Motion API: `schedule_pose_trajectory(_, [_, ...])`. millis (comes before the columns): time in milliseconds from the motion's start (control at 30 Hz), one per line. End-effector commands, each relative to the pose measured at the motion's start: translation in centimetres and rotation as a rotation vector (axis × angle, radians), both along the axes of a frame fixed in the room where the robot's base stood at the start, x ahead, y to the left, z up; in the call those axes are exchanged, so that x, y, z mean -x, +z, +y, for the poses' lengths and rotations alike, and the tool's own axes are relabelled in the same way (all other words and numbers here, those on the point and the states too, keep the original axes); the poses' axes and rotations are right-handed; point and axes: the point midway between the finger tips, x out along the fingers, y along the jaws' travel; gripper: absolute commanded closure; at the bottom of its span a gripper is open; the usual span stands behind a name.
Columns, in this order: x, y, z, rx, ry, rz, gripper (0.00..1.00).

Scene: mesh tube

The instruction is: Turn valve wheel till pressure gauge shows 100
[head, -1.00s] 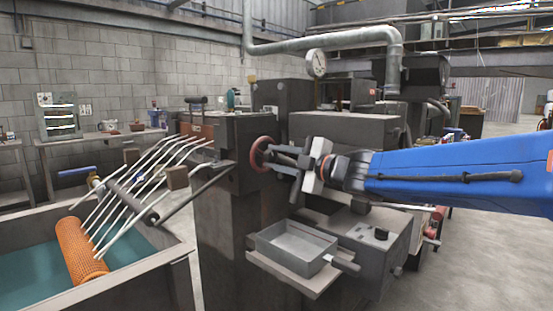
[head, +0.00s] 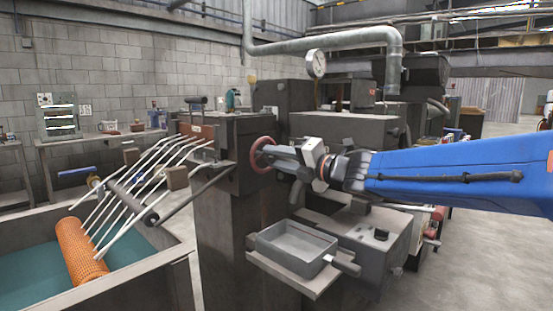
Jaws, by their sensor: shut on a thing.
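The red valve wheel (head: 257,155) is on the side of the dark machine, left of the arm. My gripper (head: 274,152) reaches in from the right on my blue arm and is shut on the wheel's right part. The fingers hide some of the wheel. The pressure gauge (head: 316,63) is a round white dial on top of the machine, under the pipe. Its needle is dark and thin; the numbers are too small to read.
A grey metal tray (head: 293,250) sits on a ledge below the wheel. Thin pale rods (head: 150,175) and a dark bar (head: 197,192) stick out left of it, over a tank (head: 165,266) holding an orange mesh tube (head: 79,252). Open floor lies at the right.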

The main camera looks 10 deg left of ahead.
Motion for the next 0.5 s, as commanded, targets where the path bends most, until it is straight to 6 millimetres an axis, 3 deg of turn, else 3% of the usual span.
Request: schedule_pose_trajectory(500, [0.04, -0.30, 0.02, 0.048, 0.001, -0.058, 0.94])
